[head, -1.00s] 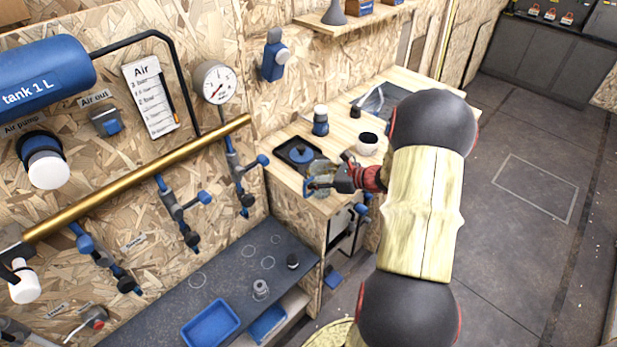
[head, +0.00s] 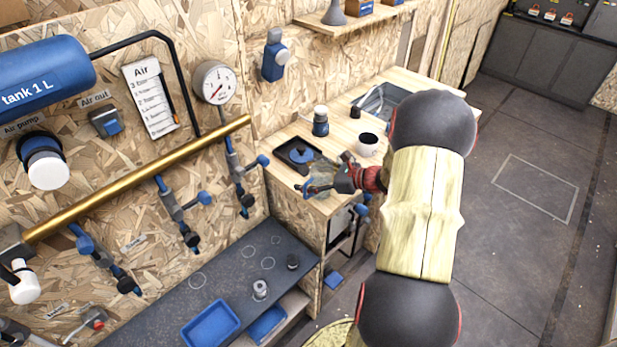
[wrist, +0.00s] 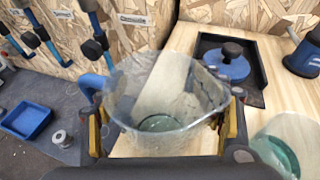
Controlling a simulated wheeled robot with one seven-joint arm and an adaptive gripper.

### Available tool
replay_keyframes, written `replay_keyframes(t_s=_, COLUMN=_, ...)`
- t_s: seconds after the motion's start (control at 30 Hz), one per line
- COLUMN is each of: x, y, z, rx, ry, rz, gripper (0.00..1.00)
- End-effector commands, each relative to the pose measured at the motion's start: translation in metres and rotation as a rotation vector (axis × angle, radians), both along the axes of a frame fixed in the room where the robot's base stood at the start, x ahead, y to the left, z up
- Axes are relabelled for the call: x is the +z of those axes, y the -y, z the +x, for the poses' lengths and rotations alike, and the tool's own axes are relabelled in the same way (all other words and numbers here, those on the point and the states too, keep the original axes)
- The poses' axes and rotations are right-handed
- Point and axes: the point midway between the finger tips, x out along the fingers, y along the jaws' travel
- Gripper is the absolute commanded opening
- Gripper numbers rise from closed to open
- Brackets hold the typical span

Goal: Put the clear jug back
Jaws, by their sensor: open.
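In the head view the jug (head: 316,181) shows faintly near the front edge of the pale wooden worktop (head: 285,178). My gripper (wrist: 166,125) is open, with one finger on each side of the jug; it also shows in the head view (head: 328,181). I cannot tell whether the fingers touch the jug. Its base appears to be over the worktop, but contact is unclear.
A black tray (wrist: 256,92) with a blue lidded pot (wrist: 228,62) lies just behind. A second clear vessel (wrist: 285,145) is close on the right. A white mug (head: 367,144) and blue device (head: 320,124) stand further back. The lower grey bench (head: 232,281) holds a blue tray (head: 211,325).

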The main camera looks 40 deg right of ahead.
Motion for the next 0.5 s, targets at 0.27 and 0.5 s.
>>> replay_keyframes(t_s=0.27, x=0.02, y=0.018, z=-0.039, rx=-0.005, ry=0.001, rz=-0.002, gripper=0.68)
replay_keyframes(t_s=0.5, x=0.037, y=0.034, z=-0.079, rx=-0.004, ry=0.0, rz=-0.001, gripper=0.68)
